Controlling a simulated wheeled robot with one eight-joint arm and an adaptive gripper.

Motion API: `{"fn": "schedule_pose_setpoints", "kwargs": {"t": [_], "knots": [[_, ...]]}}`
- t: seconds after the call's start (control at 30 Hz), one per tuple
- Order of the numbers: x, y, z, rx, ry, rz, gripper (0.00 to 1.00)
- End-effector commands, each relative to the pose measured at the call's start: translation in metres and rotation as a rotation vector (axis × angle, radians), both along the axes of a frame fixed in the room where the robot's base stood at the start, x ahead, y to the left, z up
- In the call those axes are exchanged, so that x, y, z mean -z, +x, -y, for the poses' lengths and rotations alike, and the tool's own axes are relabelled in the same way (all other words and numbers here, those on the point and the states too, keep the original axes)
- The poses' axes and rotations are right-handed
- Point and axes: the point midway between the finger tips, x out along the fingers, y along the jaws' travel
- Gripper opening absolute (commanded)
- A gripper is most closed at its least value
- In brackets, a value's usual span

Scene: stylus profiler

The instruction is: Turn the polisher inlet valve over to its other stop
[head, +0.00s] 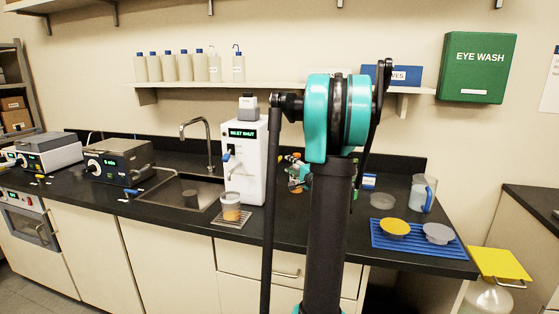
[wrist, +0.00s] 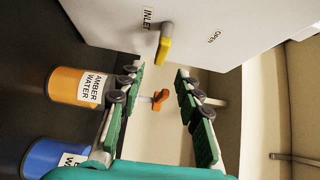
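The white polisher (head: 244,150) stands on the counter right of the sink, and its green display (head: 243,133) reads "INLET SHUT". In the wrist view its white panel (wrist: 240,20) fills the top. The inlet valve's yellow lever (wrist: 163,50) hangs from a grey pivot beside the "INLET" label, with an "OPEN" label to its right. My gripper (wrist: 157,74) is open, its green-padded fingers spread below the lever. The lever tip lies just beyond the fingertips, and nothing is held. In the head view my arm hides much of the gripper and the valve side.
An orange "AMBER WATER" container (wrist: 75,86) and a blue container (wrist: 55,155) stand left of my fingers. A small orange-handled fitting (wrist: 160,97) shows between the fingers. A cup (head: 231,207) sits on a grate before the polisher. A blue rack (head: 418,240) lies at right.

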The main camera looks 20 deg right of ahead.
Motion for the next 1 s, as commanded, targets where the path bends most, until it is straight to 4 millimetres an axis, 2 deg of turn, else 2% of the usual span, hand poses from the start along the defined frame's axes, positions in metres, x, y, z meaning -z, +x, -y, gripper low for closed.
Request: {"fn": "schedule_pose_setpoints", "kwargs": {"t": [0.1,0.3,0.5,0.9,1.0], "knots": [[0.000,0.025,-0.005,-0.003,0.000,0.000,0.34],[0.000,0.061,-0.010,-0.001,0.000,0.000,0.34],[0.000,0.083,-0.013,0.000,0.000,0.000,0.34],[0.000,0.089,-0.014,0.000,0.000,0.000,0.34],[0.000,0.089,-0.014,0.000,0.000,0.000,0.23]]}}
